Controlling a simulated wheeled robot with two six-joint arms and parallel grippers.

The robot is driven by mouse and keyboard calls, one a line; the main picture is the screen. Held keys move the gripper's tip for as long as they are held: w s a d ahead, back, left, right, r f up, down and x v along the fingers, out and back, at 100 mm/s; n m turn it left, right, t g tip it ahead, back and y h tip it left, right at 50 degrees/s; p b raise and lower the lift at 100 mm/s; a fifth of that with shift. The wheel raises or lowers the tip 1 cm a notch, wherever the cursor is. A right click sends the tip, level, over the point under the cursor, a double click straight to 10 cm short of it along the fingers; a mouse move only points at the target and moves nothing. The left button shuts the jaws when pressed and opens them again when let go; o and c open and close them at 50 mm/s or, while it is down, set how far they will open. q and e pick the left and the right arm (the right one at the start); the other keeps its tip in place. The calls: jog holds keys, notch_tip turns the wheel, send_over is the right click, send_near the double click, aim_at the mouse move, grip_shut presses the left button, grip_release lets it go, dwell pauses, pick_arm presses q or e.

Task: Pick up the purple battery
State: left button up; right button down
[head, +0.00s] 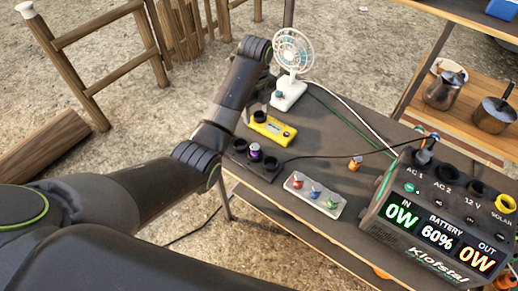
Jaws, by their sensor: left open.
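The purple battery (255,152) stands upright in the middle of a dark holder (238,158) on the grey table, with a black round opening on either side of it. My left arm reaches in from the left and bends up past the holder. My left gripper (266,88) is partly hidden behind its own wrist, beyond the holder and near the white fan. It is open and apart from the purple battery. My right gripper is not in view.
A yellow device (272,128) sits just behind the holder. The white fan (291,70) stands at the back. A pale tray (313,196) holds red, blue and green pieces. An orange piece (355,163) stands near the power station (425,215), whose cable crosses the table (330,150).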

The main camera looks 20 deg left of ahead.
pick_arm(q)
notch_tip(320, 180, down, 6)
jog(key=b, duration=0.4)
send_over(255, 146)
jog(key=f, duration=0.5)
jog(key=shift+w+d+f+p, duration=0.1)
jog(key=shift+w+d+p, duration=0.1)
jog(key=shift+p, duration=0.1)
jog(key=shift+s+a+f+p, duration=0.1)
jog(key=shift+f+p, duration=0.15)
jog(key=shift+f, duration=1.25)
jog(key=shift+s+a+f+p, duration=0.1)
jog(key=shift+f+p, duration=0.1)
jog(key=shift+f, duration=1.25)
jog(key=shift+c, duration=0.3)
jog(key=c, duration=1.1)
notch_tip(255, 146, up, 10)
jog(key=shift+f+b, duration=0.1)
jog(key=shift+b, duration=0.2)
